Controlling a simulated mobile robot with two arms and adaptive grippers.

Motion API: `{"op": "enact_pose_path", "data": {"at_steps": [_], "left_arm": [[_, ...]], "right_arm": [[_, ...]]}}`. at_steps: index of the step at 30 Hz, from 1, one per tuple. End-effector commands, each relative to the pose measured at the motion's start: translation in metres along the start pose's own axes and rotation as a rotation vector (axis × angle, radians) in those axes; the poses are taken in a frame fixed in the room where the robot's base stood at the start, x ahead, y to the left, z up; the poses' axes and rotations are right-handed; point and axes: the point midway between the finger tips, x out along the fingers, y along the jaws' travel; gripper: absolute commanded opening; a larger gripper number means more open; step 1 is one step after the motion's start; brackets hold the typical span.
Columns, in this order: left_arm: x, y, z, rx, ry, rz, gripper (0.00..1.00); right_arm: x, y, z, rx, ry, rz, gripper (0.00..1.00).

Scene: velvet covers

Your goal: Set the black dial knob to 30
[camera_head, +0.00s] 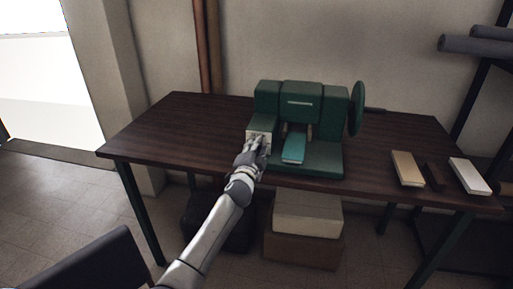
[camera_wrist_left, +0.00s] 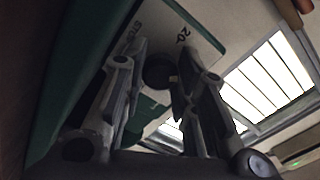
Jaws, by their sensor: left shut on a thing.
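A green machine (camera_head: 305,103) stands on the dark wooden table, with a handwheel (camera_head: 357,108) on its right side. A pale dial plate is on the left part of its front; in the left wrist view the plate (camera_wrist_left: 205,42) shows the marks "20" and "STOP". The black dial knob (camera_wrist_left: 158,70) sits between my left gripper's fingers in the wrist view. My left gripper (camera_head: 259,141) is at the plate, shut on the knob. It hides the knob in the head view. Where the knob points cannot be told. My right gripper is not in view.
A teal pedal-like block (camera_head: 293,149) projects from the machine just right of my gripper. A tan block (camera_head: 407,168), a dark brown block (camera_head: 434,176) and a white block (camera_head: 470,175) lie at the table's right. The table's left part (camera_head: 175,125) is clear. Boxes (camera_head: 306,214) sit underneath.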

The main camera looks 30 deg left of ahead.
Motion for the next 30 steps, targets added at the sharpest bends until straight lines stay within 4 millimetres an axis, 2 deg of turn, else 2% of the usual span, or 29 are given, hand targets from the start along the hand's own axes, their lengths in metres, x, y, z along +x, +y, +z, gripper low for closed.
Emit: {"op": "enact_pose_path", "data": {"at_steps": [9, 22, 23, 27, 30], "left_arm": [[-0.0002, 0.0012, 0.0002, 0.077, -0.001, 0.002, 0.03], [-0.0002, 0.0016, 0.0002, 0.082, -0.001, 0.002, 0.03], [-0.0002, 0.0016, 0.0002, 0.082, -0.001, 0.002, 0.31], [-0.0002, 0.0013, 0.0001, 0.082, 0.0, 0.002, 0.49], [-0.0001, 0.001, 0.0, 0.082, 0.0, 0.001, 0.5]], "right_arm": [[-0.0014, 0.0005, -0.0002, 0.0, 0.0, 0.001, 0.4], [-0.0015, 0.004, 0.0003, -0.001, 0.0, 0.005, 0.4], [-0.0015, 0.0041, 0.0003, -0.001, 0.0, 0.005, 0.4], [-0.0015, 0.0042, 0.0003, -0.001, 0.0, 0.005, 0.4], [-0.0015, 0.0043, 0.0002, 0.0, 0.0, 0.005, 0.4]]}}
